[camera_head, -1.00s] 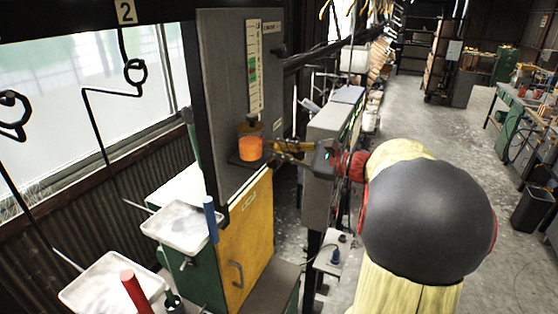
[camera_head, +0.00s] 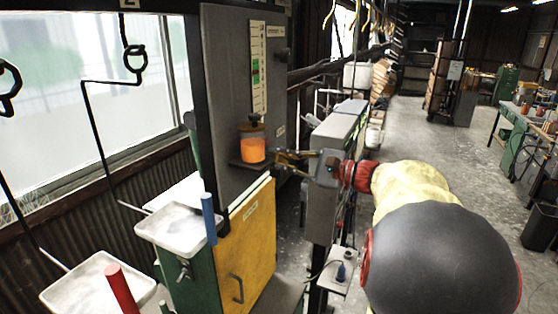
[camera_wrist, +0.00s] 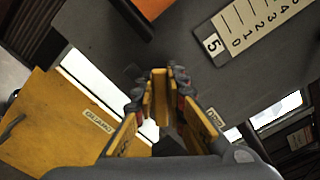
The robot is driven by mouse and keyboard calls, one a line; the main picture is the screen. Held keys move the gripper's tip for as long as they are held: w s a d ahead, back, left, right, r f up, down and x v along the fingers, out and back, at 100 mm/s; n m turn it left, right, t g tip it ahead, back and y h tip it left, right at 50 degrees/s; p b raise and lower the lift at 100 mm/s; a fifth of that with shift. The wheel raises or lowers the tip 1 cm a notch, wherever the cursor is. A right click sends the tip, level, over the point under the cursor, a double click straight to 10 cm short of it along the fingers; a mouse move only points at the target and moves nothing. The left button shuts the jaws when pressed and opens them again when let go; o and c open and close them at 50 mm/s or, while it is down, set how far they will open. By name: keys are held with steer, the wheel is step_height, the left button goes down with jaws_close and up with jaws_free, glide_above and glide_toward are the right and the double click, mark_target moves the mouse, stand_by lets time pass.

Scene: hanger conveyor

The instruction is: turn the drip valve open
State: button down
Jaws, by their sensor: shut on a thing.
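A jar of orange liquid (camera_head: 253,150) stands on a small dark bracket on the grey panel (camera_head: 228,60). My gripper (camera_head: 276,157) is just right of the jar, level with its lower half. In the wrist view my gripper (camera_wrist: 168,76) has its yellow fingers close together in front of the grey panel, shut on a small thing. I take this to be the drip valve; it is mostly hidden between the fingertips and its angle cannot be told. A bit of orange, likely the jar, shows at the top of the wrist view.
A numbered scale strip (camera_head: 257,65) is above the jar. Below are a yellow cabinet door (camera_head: 250,245) and white trays (camera_head: 178,222) with blue and red handles. A grey box (camera_head: 322,205) stands close to my wrist. Bent black hanger rods (camera_head: 93,125) hang at the left.

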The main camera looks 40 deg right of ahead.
steer(key=c, duration=1.8)
jaws_free()
steer(key=shift+s, duration=0.1)
steer(key=v, duration=1.1)
steer(key=shift+s+d, duration=0.15)
steer(key=shift+s, duration=0.25)
steer(key=shift+c, duration=0.5)
